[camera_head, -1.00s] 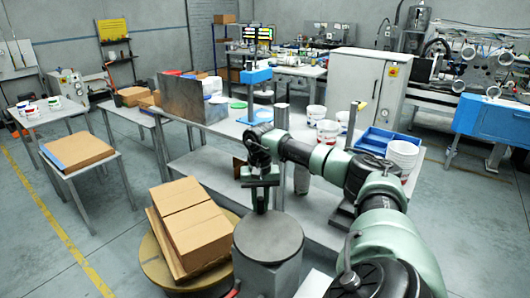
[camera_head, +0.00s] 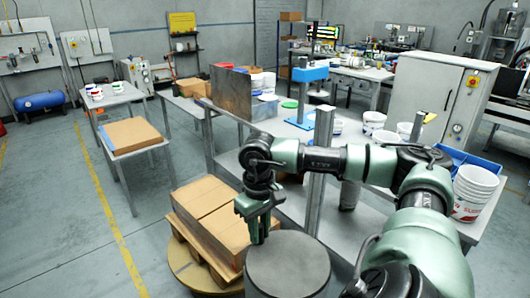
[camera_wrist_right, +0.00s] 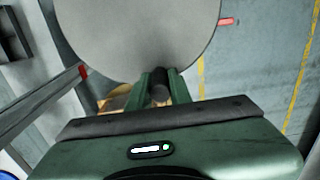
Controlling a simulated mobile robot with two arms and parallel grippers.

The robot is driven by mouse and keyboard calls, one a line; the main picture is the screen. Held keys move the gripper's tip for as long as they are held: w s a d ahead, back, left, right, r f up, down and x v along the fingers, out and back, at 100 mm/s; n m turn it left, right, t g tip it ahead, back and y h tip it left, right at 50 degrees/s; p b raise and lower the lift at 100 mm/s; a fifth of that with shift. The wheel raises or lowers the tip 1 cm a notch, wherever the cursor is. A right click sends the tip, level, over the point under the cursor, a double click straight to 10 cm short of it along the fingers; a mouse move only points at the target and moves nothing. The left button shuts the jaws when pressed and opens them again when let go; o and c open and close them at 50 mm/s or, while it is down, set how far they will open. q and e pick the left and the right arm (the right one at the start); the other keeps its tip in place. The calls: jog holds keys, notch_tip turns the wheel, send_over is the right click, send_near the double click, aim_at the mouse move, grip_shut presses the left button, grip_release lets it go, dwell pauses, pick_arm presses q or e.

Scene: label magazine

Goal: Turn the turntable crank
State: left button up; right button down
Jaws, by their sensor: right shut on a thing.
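The turntable (camera_head: 193,277) is a round tan disc at the bottom left of the head view. A wooden pallet (camera_head: 205,258) with cardboard boxes (camera_head: 216,213) sits on it. My right gripper (camera_head: 259,238) points down between the boxes and a grey round-topped drum (camera_head: 288,262). In the wrist view, the right gripper (camera_wrist_right: 161,88) is shut on a short dark upright piece (camera_wrist_right: 160,95), which looks like the crank's handle. The rest of the crank is hidden. My left gripper is not in view.
A long grey table with buckets (camera_head: 468,192) stands behind my right arm. A metal panel (camera_head: 230,92) stands on the table. A low table with a flat carton (camera_head: 130,135) is at the left. Floor (camera_head: 70,240) at the left is clear.

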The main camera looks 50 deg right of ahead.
jog(key=shift+a+n, duration=0.8)
jog(key=shift+a, duration=0.05)
jog(key=c, duration=1.3)
grip_release()
jog(key=shift+s+d, duration=0.1)
jog(key=shift+r, duration=0.1)
jog(key=shift+r+b, duration=0.3)
notch_tip(320, 180, up, 7)
